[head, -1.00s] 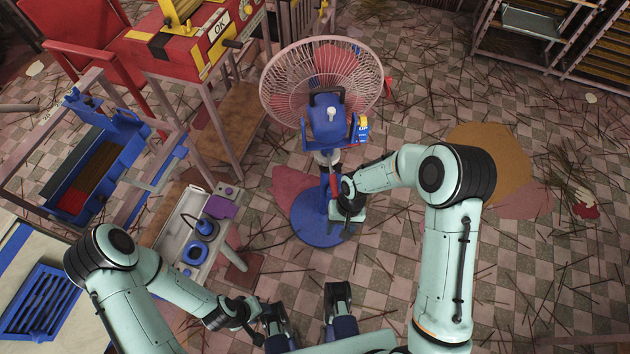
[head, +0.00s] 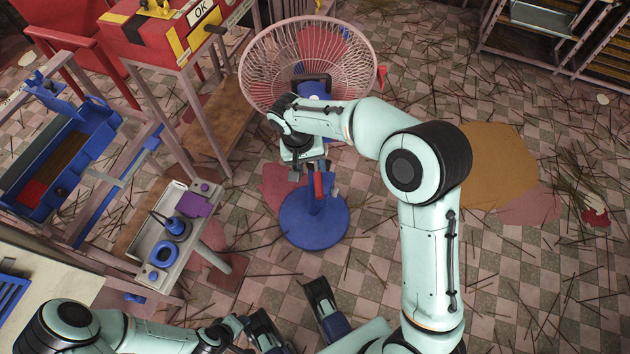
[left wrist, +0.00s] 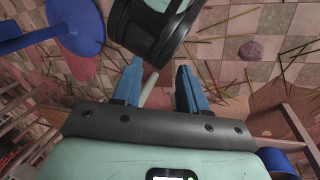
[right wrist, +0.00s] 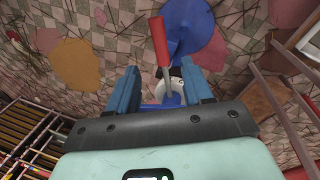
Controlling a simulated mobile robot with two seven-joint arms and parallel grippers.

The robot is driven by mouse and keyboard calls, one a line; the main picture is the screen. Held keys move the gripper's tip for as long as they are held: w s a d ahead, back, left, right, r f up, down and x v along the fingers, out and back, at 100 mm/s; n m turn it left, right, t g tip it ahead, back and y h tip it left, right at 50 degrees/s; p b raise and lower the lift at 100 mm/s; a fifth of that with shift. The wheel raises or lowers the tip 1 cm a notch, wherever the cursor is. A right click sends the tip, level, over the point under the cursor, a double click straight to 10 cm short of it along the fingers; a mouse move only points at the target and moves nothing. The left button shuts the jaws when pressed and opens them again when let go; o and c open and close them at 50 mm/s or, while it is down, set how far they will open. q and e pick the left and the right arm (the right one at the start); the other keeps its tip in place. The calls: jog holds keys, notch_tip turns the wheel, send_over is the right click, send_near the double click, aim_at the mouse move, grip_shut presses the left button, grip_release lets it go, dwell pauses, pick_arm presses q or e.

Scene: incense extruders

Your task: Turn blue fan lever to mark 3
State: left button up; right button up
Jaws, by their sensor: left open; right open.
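The fan stands on the floor at top centre of the head view, with a pale pink wire cage (head: 268,62) and a round blue base (head: 312,222). A red-handled lever (head: 318,186) hangs beside its stem. The lever also shows in the right wrist view (right wrist: 158,40), its metal shaft running between the fingers. My right gripper (right wrist: 160,66) is open at the fan's body, around the shaft; I cannot tell whether it touches. It covers much of the blue motor housing, and no marks are readable. My left gripper (left wrist: 160,68) is open and empty, low and away from the fan.
A trolley (head: 205,246) with a blue ring (head: 160,278) and a purple piece stands left of the fan. A red machine (head: 165,38) on a stand is at the upper left. Shelves (head: 540,42) are at the upper right. The floor right of the fan is open, strewn with sticks.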

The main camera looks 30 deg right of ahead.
aim_at(318, 183)
jog(key=f, duration=0.3)
jog(key=d+f+b, duration=0.1)
jog(key=f, duration=0.2)
jog(key=f+b, duration=0.1)
jog(key=f, duration=0.2)
jog(key=shift+s+d, duration=0.35)
pick_arm(q)
jog(key=shift+t+y, duration=0.3)
jog(key=shift+t, duration=0.3)
jog(key=w, duration=0.1)
jog(key=w+a+f, duration=0.1)
jog(key=w+f, duration=0.1)
jog(key=shift+w+a+f, duration=0.2)
jog(key=shift+a+f, duration=0.05)
jog(key=shift+a, duration=0.1)
pick_arm(e)
grip_shut()
